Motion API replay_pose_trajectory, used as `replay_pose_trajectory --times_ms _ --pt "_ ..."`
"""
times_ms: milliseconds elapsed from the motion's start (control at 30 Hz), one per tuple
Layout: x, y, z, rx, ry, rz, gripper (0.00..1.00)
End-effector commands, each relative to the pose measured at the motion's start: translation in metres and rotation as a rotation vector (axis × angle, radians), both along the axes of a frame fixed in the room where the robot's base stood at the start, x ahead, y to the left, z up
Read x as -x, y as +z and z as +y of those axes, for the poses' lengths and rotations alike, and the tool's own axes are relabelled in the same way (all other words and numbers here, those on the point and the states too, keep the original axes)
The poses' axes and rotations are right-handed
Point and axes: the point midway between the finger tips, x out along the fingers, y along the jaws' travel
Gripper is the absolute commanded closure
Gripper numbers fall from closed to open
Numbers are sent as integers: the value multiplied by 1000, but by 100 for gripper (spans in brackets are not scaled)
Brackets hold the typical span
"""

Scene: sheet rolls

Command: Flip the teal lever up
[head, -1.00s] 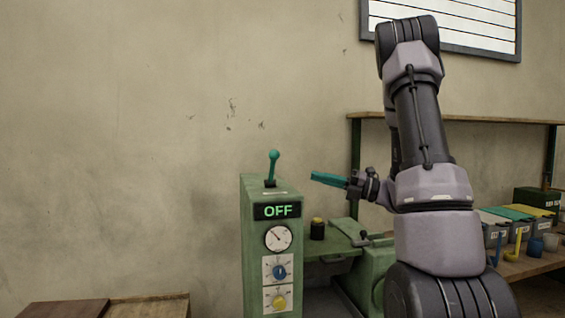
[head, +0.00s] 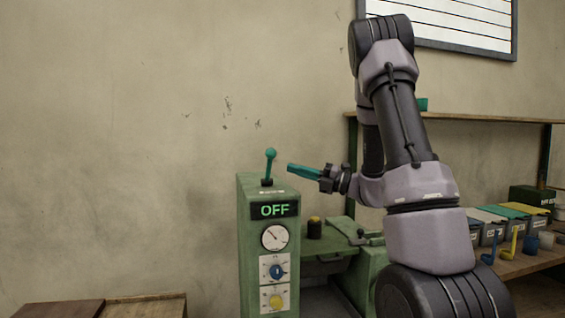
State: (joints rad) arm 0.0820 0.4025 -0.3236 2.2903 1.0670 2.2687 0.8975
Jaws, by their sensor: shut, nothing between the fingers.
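The teal lever (head: 270,166) stands on top of a green machine cabinet (head: 251,240), nearly upright with a slight lean to the right. It has a round knob and a dark base. The display (head: 275,209) on the cabinet front reads OFF. My gripper (head: 290,168) has teal fingers and is shut and empty. It points left, just right of the lever at about knob-to-shaft height in the picture. A small gap shows between fingertips and lever. Their difference in depth is hard to tell.
A gauge (head: 274,237), a blue dial (head: 277,271) and a yellow dial (head: 276,301) sit below the display. Several bins (head: 490,228) line a bench at right. The wall side left of the lever is clear.

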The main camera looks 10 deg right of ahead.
Motion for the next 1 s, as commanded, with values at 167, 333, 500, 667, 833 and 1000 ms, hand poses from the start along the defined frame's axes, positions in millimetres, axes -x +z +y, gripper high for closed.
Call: replay_pose_trajectory --times_ms 167,333,500,667,833,1000 --pt "-19 9 27 2 4 -4 100" --pt "-40 18 30 2 1 -2 100" --pt "-49 22 31 1 0 -2 100" --pt "-50 22 31 1 -1 0 100" --pt "-50 22 31 1 -1 0 100" --pt "-51 24 31 1 1 13 100"
